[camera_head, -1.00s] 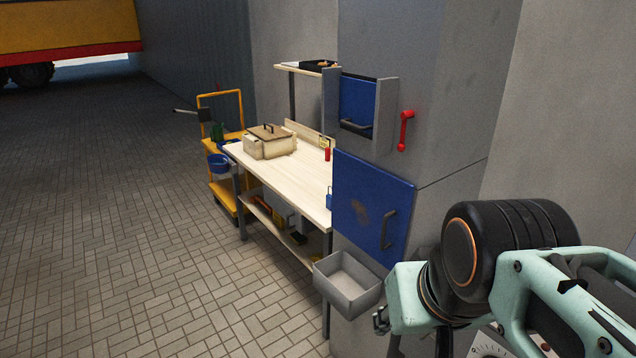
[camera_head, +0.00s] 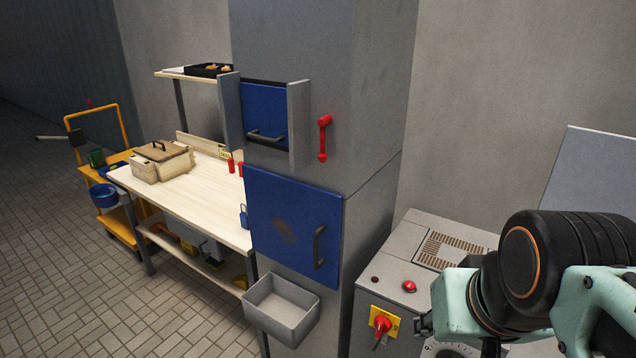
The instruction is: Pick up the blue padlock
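A small blue padlock (camera_head: 243,216) stands on the right end of the wooden workbench (camera_head: 190,203), close to the left edge of the blue cabinet door. It is partly hidden by the cabinet. My arm reaches in from the lower right, well to the right of the padlock and apart from it. Only a small dark part of my gripper (camera_head: 424,324) seems to show at the arm's end, so its fingers cannot be made out.
A grey cabinet with a blue door (camera_head: 292,225) stands right of the bench, with a grey open bin (camera_head: 282,310) below. A control box (camera_head: 400,290) with red knobs is near my arm. A wooden-lidded box (camera_head: 160,162) and red items (camera_head: 231,163) are on the bench. A yellow cart (camera_head: 120,232) stands left.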

